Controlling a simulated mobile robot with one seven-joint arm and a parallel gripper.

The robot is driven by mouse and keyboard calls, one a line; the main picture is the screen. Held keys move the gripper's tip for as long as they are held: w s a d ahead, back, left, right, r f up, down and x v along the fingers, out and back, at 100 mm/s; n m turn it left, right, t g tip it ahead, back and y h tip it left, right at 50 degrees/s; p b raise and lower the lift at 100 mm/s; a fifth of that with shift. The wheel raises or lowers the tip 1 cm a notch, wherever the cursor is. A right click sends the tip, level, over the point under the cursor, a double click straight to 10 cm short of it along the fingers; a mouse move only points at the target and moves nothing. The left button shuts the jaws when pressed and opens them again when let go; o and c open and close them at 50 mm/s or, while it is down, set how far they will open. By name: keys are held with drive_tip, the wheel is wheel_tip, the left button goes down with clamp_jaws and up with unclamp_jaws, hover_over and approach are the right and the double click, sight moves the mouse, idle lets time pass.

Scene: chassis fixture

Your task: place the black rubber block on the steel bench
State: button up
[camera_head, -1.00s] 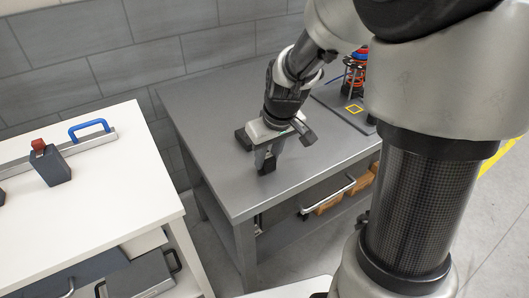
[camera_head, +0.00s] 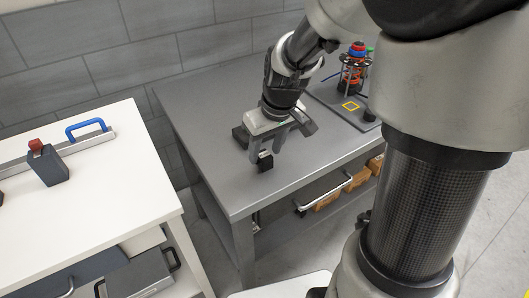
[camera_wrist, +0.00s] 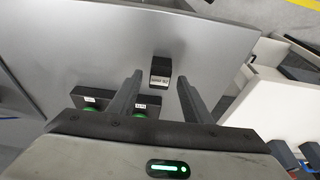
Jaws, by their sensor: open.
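The black rubber block (camera_head: 265,162) stands on the steel bench (camera_head: 215,90), in from its front edge. In the wrist view the block (camera_wrist: 160,72) shows a pale label, too small to read. My gripper (camera_head: 266,149) is open above the block. In the wrist view its two fingers (camera_wrist: 158,82) are spread, with the block beyond and between them and bare bench around it. Contact between fingers and block is not visible.
A dark plate with a yellow square (camera_head: 350,106) and a red-and-black stack (camera_head: 354,68) are at the bench's back right. A white table (camera_head: 100,200) stands left, across a gap.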

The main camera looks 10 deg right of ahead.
drive_tip(key=p+v, duration=0.1)
drive_tip(key=v, duration=0.8)
drive_tip(key=shift+s+r+p, duration=0.15)
drive_tip(key=shift+r+p, duration=0.1)
drive_tip(key=shift+p, duration=0.05)
